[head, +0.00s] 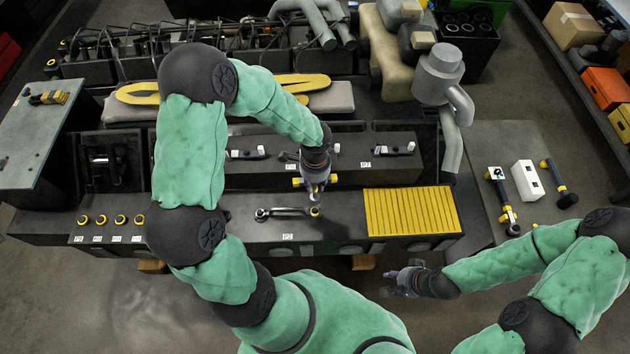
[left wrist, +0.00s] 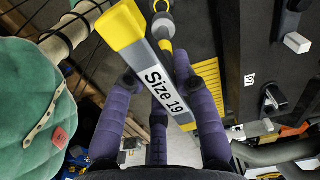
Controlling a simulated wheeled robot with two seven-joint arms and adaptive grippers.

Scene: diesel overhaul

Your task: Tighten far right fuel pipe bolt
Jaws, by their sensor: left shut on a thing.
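My left gripper (head: 314,188) is shut on a wrench (head: 311,182) with yellow ends. In the left wrist view the wrench (left wrist: 159,75) reads "Size 19", and purple fingers stand on both sides of it. In the head view the gripper is over the dark bench, just above the right end of a grey bar-shaped part (head: 288,212) that lies flat there. I cannot tell whether the wrench touches anything. The fuel pipe bolts cannot be told apart clearly. My right gripper (head: 392,282) is empty with its fingers apart, in front of the bench.
A yellow ribbed mat (head: 412,210) lies right of the left gripper. A raised dark ledge (head: 345,178) with small parts on it is behind. The engine (head: 120,50) stands at the back left. A side table (head: 550,150) at right holds a white box (head: 527,180) and tools.

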